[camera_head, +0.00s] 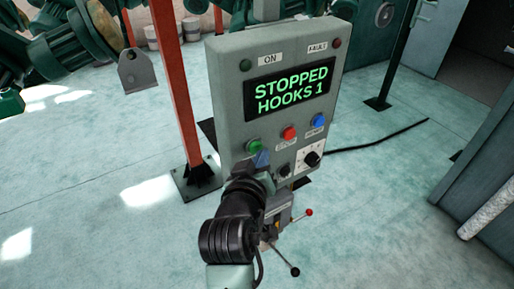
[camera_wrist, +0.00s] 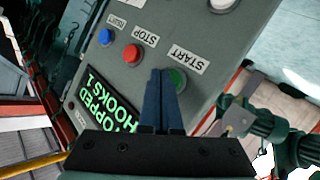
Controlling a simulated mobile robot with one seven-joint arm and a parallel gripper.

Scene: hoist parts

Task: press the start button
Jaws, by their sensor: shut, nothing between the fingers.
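The green start button (camera_head: 254,146) is at the lower left of the grey control panel (camera_head: 232,115). In the wrist view the green button (camera_wrist: 179,78) shows beside the START label (camera_wrist: 188,58), partly hidden by my fingers. My gripper (camera_head: 262,158) is shut and empty, its blue fingers pointing at the panel just below and right of the button. In the wrist view the gripper's fingertips (camera_wrist: 161,73) overlap the button's left edge. I cannot tell whether they touch it. The screen (camera_head: 290,88) reads "STOPPED HOOKS 1".
A red button (camera_head: 289,133) and a blue button (camera_head: 319,120) sit to the right of the green one. A black rotary knob (camera_head: 312,159) is below them. An orange post (camera_head: 175,80) stands left of the panel. Levers with red and black knobs show below.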

